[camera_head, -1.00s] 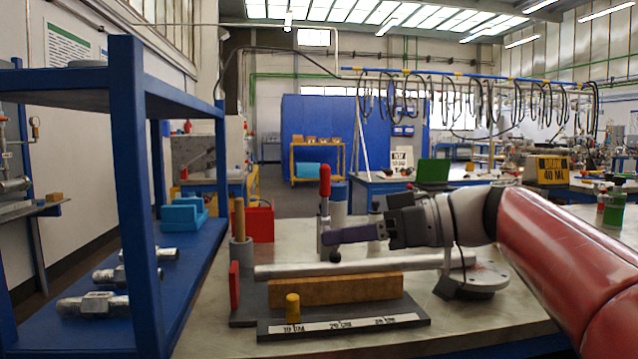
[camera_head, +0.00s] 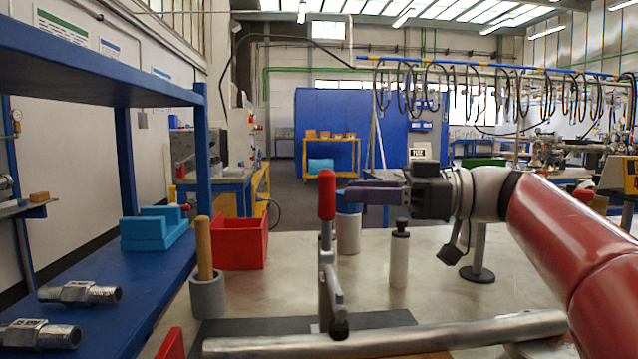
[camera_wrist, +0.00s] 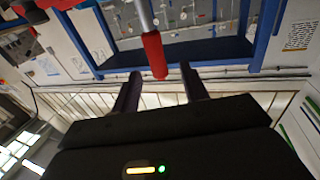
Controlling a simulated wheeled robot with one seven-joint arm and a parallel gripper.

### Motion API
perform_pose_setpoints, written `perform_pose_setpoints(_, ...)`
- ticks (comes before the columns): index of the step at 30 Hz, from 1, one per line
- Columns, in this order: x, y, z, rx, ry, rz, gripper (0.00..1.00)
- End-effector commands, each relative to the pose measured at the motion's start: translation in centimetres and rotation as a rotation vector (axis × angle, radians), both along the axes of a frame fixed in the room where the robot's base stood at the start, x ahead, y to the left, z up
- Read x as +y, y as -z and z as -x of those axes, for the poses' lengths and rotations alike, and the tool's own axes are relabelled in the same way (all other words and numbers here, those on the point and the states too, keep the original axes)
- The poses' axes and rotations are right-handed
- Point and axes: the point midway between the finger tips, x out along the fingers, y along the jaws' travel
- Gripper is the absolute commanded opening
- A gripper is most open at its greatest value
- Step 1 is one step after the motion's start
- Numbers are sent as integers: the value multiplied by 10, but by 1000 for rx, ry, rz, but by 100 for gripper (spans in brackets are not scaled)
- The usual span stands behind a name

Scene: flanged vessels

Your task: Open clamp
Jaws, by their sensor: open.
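The clamp (camera_head: 327,285) is a grey metal toggle clamp with a red handle (camera_head: 326,195). It stands upright at the far edge of a dark plate, behind a long metal bar (camera_head: 400,336). My gripper (camera_head: 346,195) is open, with purple fingers, at handle height and just right of the handle. In the wrist view the red handle (camera_wrist: 154,55) shows in the gap between the two fingertips of my gripper (camera_wrist: 158,78). Contact between fingers and handle cannot be told.
A grey cup with a wooden stick (camera_head: 205,270), a red bin (camera_head: 240,243) and a grey-black cylinder (camera_head: 399,262) stand on the table (camera_head: 440,290) around the clamp. A blue shelf (camera_head: 140,290) with metal fittings is at left. The table's right middle is mostly clear.

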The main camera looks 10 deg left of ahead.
Motion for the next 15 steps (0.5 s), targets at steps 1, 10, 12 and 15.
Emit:
perform_pose_setpoints(1, 0, 0, 0, -1, 0, 0, 44)
perform_pose_setpoints(10, 35, -1, 1, 0, -5, 1, 44)
perform_pose_setpoints(12, 46, -1, 1, 0, -4, 1, 44)
perform_pose_setpoints(15, 61, -1, 1, 0, -4, 1, 44)
